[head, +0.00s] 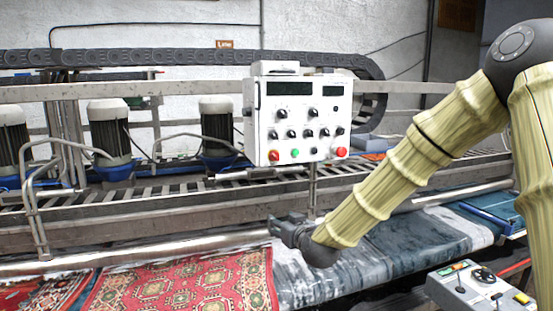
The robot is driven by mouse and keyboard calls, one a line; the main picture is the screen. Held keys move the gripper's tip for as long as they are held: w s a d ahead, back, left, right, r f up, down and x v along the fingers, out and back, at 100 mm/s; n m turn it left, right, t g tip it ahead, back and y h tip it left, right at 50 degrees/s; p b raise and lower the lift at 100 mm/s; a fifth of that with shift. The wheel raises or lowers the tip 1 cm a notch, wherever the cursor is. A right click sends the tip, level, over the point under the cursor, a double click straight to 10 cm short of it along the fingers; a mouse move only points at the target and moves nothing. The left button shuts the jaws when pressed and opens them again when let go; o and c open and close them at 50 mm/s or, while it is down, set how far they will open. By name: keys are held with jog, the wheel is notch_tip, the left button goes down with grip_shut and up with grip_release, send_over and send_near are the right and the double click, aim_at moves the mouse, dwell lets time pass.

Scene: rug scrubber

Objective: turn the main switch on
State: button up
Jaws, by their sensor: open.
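A white control panel (263,130) stands in the middle of the head view. It has dark displays at the top, several black rotary knobs, a green button (295,153) and red buttons (341,152). A second, grey control box (455,291) sits at the lower right with a large black rotary knob (483,275), a small lever and coloured buttons. Labels are too small to read, so I cannot tell which control is the main switch. My gripper (278,228) is open below the white panel, in front of the rail, apart from both boxes. Its fingertips are small and dark.
A red patterned rug (180,284) and a blue-grey wet rug (400,248) lie under the machine. A metal roller (150,252) and frame run across behind my gripper. Motors (108,135) stand at the left. Open space lies in front of the white panel.

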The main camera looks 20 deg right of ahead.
aim_at(276, 158)
notch_tip(276, 158, up, 16)
jog(key=w+d+t+p, duration=0.2)
jog(key=t, duration=0.1)
jog(key=w+p, duration=0.4)
jog(key=w, duration=0.4)
jog(key=shift+r, duration=0.2)
jog(key=shift+w+a+f+p, duration=0.1)
jog(key=shift+w+p, duration=0.65)
jog(key=shift+w, duration=0.5)
jog(key=c, duration=1)
